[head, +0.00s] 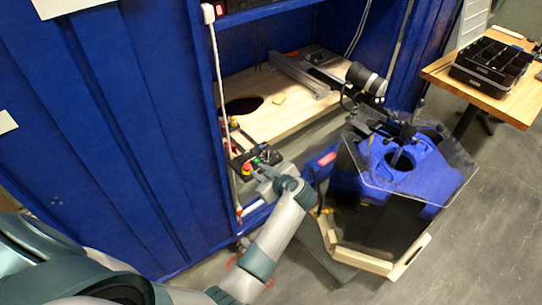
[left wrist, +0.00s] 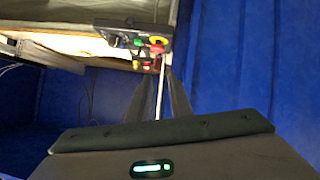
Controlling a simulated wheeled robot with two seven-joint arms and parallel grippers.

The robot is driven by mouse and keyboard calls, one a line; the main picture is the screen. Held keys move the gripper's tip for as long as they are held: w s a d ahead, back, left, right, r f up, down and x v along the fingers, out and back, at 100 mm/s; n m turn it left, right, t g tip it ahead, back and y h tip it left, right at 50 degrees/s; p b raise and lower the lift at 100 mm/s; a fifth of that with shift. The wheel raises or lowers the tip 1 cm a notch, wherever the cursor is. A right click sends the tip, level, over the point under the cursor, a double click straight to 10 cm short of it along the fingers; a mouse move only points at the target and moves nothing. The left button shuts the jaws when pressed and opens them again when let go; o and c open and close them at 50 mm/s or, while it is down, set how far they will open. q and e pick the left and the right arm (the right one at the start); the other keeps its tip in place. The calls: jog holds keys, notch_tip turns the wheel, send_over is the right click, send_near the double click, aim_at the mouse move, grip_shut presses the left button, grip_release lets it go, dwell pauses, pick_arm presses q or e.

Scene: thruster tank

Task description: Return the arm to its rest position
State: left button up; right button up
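My left arm comes in from the lower left in the head view. My left gripper (head: 262,178) is at the front edge of the blue cabinet, close to a small control box. In the left wrist view its two dark fingers (left wrist: 166,78) point up toward that box, close together, with a thin white strip showing between them. I see nothing held, but cannot tell whether the fingers are shut. The control box (left wrist: 125,38) carries green, red and yellow buttons and lies beyond the fingertips. Whether they touch it is unclear. My right gripper is not in view.
The blue cabinet (head: 130,130) stands close on the left, with a wooden shelf (head: 290,118) inside. A white vertical rod (head: 219,90) runs along its opening. A blue thruster assembly under a clear plate (head: 385,185) stands to the right. A wooden table (head: 500,105) holds black trays (head: 492,62).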

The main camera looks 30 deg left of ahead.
pick_arm(q)
jog(key=s+d+f+m+g+h+b, duration=0.15)
jog(key=s+d+f+m, duration=0.35)
jog(key=f, duration=0.7)
jog(key=s+f+m+h+b, duration=0.1)
jog(key=s+f+m+h, duration=0.2)
jog(key=s+f, duration=0.7)
jog(key=s+d+f+m+h+b, duration=0.1)
jog(key=s+d+f+m+h, duration=0.2)
jog(key=f, duration=1.2)
jog(key=s+f+m+g+h+b, duration=0.1)
jog(key=s+f, duration=0.5)
jog(key=s, duration=0.6)
jog(key=s+f+m+g+b, duration=0.1)
jog(key=s+f+m, duration=0.2)
jog(key=s, duration=1)
jog(key=s+f+m+g+h+b, duration=0.1)
jog(key=s+f+m, duration=0.1)
jog(key=s+f, duration=0.7)
jog(key=s, duration=0.4)
jog(key=shift+a+f+m+g+h, duration=0.3)
jog(key=shift+a+m+g+h, duration=0.05)
jog(key=shift+a+m, duration=0.05)
jog(key=shift+w, duration=0.1)
